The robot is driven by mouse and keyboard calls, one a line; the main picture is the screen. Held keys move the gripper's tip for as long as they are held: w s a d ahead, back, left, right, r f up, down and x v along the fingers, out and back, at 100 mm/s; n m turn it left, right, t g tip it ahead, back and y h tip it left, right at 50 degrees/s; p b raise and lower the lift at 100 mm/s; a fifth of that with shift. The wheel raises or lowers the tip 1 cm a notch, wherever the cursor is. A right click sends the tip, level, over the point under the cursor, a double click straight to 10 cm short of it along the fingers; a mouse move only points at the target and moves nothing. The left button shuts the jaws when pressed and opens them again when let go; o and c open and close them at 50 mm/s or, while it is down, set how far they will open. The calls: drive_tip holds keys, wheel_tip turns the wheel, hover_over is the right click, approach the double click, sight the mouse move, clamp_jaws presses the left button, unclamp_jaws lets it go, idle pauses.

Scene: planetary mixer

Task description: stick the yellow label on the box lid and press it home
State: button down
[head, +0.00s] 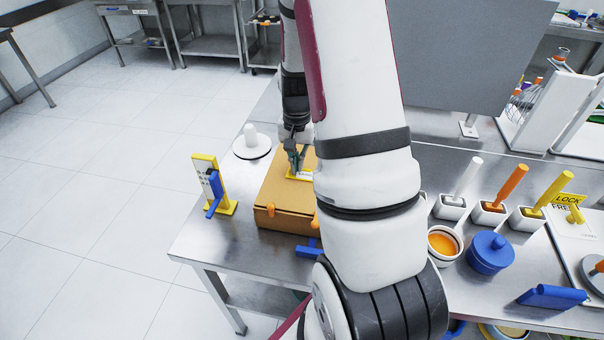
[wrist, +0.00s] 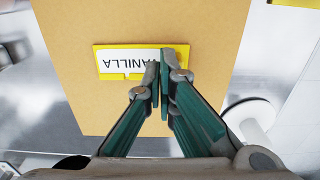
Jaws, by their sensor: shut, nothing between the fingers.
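The cardboard box (head: 275,197) stands on the metal table, and its brown lid also fills much of the wrist view (wrist: 222,28). The yellow label (head: 301,176) lies on the lid. In the wrist view the label (wrist: 113,75) has a white panel reading "VANILLA", upside down in that picture. My gripper (head: 296,165) is shut and empty, pointing down at the label. In the wrist view its fingertips (wrist: 164,75) overlap the right part of the label and hide some of it. I cannot tell whether the tips touch it.
A yellow stand with a blue part (head: 214,187) is left of the box. A white disc with a knob (head: 251,142) is behind it. Holders with white, orange and yellow handles (head: 495,207), an orange-filled bowl (head: 443,243) and a blue lidded pot (head: 490,251) stand at right.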

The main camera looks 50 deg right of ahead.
drive_tip(key=shift+f+b, duration=0.3)
drive_tip(key=shift+f, duration=0.55)
idle(0.3)
drive_tip(key=shift+s+d+p, duration=0.2)
drive_tip(key=shift+s+d, duration=0.1)
drive_tip(key=shift+s, duration=0.2)
drive_tip(key=shift+s+d+p, duration=0.2)
drive_tip(key=shift+s+d, duration=0.05)
drive_tip(key=shift+s, duration=0.25)
drive_tip(key=shift+s+d, duration=0.2)
drive_tip(key=shift+s, duration=0.15)
drive_tip(key=shift+s+d+f+p, duration=0.1)
drive_tip(key=shift+s+d+p, duration=0.1)
drive_tip(key=shift+s, duration=0.2)
drive_tip(key=shift+s+d+f+p, duration=0.1)
drive_tip(key=shift+s+p, duration=0.05)
drive_tip(key=shift+s, duration=0.2)
drive_tip(key=shift+s, duration=0.15)
drive_tip(key=shift+s+d+r+p, duration=0.1)
drive_tip(key=shift+s+d+p, duration=0.2)
drive_tip(key=shift+s, duration=0.2)
drive_tip(key=shift+s+d+p, duration=0.2)
drive_tip(key=shift+s+d, duration=0.05)
drive_tip(key=shift+s, duration=0.2)
